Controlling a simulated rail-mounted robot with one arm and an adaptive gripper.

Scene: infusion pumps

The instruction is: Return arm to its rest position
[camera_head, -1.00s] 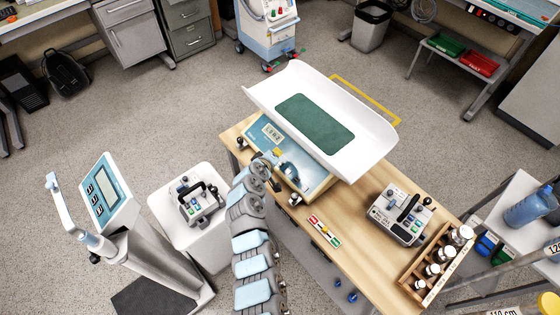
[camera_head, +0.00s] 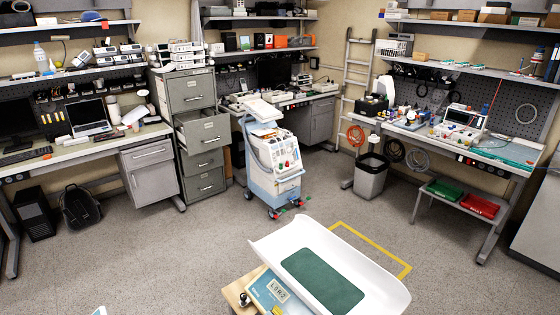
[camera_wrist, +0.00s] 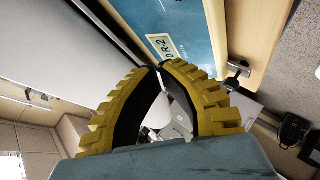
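My gripper (camera_wrist: 159,68) shows in the wrist view. Its two yellow ridged fingers curve inward and their tips meet, with an empty gap between them lower down. Nothing is seen held. The blue scale base (camera_wrist: 185,35) with its white label is just beyond the fingertips, at the top of the wrist view. In the head view my gripper is not seen. The baby scale's white tray (camera_head: 384,286) with a green pad (camera_head: 322,279) is at the bottom, above its blue base (camera_head: 275,295).
A wooden tabletop (camera_head: 234,292) supports the scale. A wheeled blue-and-white machine (camera_head: 275,165) stands behind it, near a grey bin (camera_head: 371,177) and an open-drawered cabinet (camera_head: 200,130). Open floor lies left of the scale. A table clamp (camera_wrist: 235,75) is near the gripper.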

